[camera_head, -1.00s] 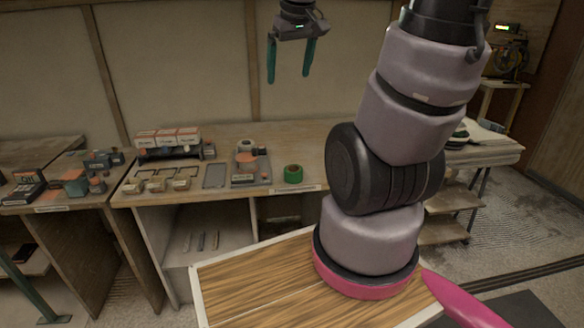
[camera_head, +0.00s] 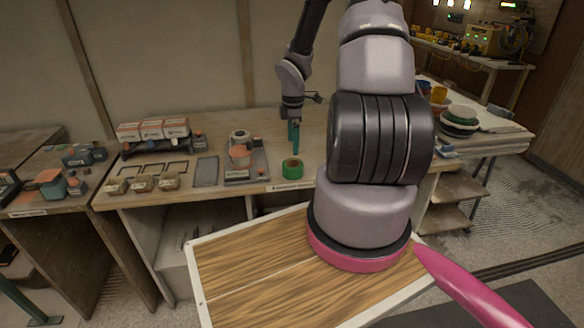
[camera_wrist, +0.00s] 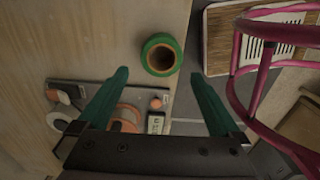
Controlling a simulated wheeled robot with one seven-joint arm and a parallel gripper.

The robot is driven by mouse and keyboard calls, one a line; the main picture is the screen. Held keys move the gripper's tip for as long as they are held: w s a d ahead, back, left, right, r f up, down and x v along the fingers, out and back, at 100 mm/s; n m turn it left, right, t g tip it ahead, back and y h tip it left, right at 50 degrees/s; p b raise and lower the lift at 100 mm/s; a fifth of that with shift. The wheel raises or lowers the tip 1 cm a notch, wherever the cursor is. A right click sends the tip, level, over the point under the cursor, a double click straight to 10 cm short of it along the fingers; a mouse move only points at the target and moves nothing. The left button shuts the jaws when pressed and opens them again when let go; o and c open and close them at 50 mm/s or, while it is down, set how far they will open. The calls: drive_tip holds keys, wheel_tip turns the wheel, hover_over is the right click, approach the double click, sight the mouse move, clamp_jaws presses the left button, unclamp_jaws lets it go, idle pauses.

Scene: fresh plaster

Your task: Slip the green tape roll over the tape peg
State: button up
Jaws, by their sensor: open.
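The green tape roll (camera_head: 292,169) lies flat near the front edge of the wooden bench, right of a grey holder board (camera_head: 262,168). In the wrist view the green roll (camera_wrist: 161,42) shows its brown core, ahead of and between the fingertips. My gripper (camera_head: 294,138) is open and empty, fingers pointing down, above and slightly behind the roll. It also shows in the wrist view (camera_wrist: 160,74). The board carries salmon and white rolls and a small orange knob (camera_wrist: 155,103). I cannot clearly tell which part is the tape peg.
A flat grey plate (camera_head: 206,170) and small bins (camera_head: 143,183) lie left of the board. Boxes (camera_head: 152,129) stand on a rack behind them. Stacked bowls (camera_head: 459,121) stand at the right. The bench front edge is close to the roll.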

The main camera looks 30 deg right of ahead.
sight(293, 166)
wheel_tip(293, 166, down, 10)
drive_tip(key=shift+s+a+f, duration=0.1)
drive_tip(key=shift+f, duration=0.1)
drive_tip(key=c, duration=1.2)
drive_tip(key=shift+r, duration=0.15)
drive_tip(key=shift+c, duration=0.2)
